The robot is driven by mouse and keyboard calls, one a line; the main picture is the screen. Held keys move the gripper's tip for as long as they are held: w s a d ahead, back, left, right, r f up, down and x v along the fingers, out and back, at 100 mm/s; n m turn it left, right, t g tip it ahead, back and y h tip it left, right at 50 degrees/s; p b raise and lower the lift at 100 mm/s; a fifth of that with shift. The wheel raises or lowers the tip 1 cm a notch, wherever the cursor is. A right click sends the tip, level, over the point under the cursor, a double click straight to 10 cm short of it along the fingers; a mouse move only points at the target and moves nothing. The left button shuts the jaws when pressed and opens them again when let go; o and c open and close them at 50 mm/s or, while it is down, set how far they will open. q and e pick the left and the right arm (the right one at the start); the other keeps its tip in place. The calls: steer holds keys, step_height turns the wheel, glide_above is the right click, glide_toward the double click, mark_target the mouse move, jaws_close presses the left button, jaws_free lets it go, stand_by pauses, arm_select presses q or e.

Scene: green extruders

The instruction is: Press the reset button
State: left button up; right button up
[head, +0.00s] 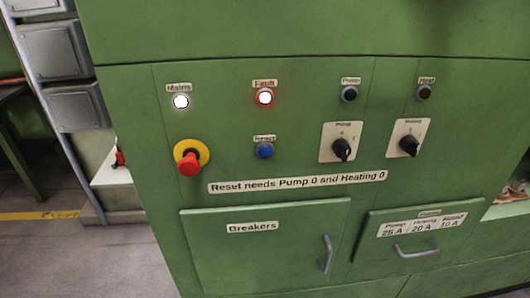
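The blue reset button (265,150) sits on the green cabinet front (230,110), below a small label that seems to read Reset. Above it the red Fault lamp (265,97) is lit. The white Mains lamp (181,102) is lit too. The Pump lamp (349,93) and the Heat lamp (424,92) look dark. A black pump knob (341,149) and a black heating knob (409,145) sit on cream plates to the right. Their exact settings are too small to tell. Neither gripper is in view.
A red emergency-stop button (188,164) on a yellow disc sticks out left of the reset button. The closed Breakers door (225,255) and a second panel (385,265) have protruding handles. Grey floor (60,260) lies open at the lower left.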

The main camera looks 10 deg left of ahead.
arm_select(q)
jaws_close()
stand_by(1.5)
